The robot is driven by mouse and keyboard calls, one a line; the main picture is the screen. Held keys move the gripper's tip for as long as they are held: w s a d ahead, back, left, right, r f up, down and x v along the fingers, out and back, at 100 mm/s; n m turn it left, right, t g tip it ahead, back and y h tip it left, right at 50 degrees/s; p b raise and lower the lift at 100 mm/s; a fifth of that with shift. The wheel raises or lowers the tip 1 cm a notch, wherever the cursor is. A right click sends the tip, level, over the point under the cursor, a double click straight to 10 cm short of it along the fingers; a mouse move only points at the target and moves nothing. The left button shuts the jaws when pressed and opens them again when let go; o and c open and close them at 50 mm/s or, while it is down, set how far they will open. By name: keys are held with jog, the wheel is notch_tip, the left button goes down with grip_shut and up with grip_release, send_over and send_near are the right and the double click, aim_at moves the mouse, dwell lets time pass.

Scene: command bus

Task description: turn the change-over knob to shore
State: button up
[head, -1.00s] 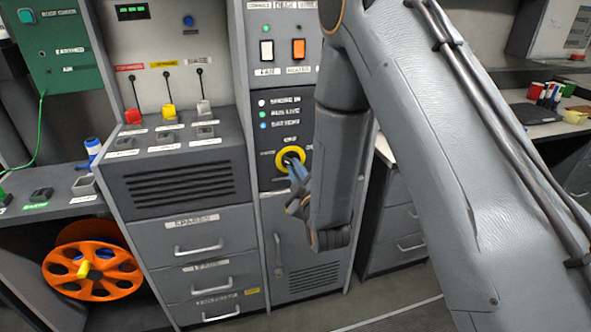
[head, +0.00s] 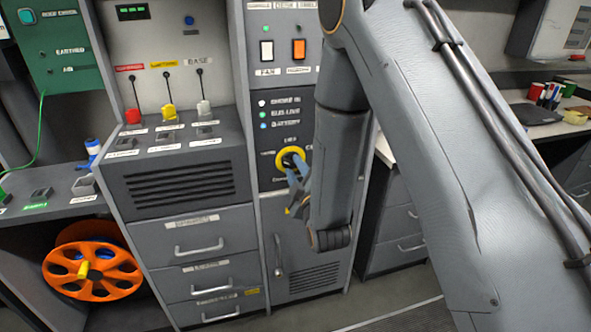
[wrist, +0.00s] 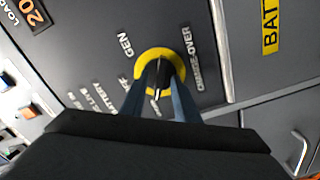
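The change-over knob (wrist: 159,78) has a dark handle in a yellow ring on the grey panel; the ring also shows in the head view (head: 282,153). In the wrist view, the handle's pale pointer line faces down the picture, towards a small label mostly hidden between the fingers. GEN (wrist: 125,44) is at upper left and CHANGE-OVER (wrist: 193,59) at right. My gripper (wrist: 160,92) has its two blue fingers apart, one on each side of the handle, with gaps visible. In the head view my gripper (head: 294,164) is at the knob's lower right. Finger contact is unclear.
Three indicator lamps (head: 262,114) sit above the knob, with fan and heater switches (head: 298,49) higher up. A cabinet door with a handle (head: 278,257) is below. Drawers (head: 206,236) and coloured levers (head: 168,112) are to the left.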

jog(key=v, duration=0.7)
jog(key=shift+s+b, duration=0.4)
jog(key=shift+d, duration=0.15)
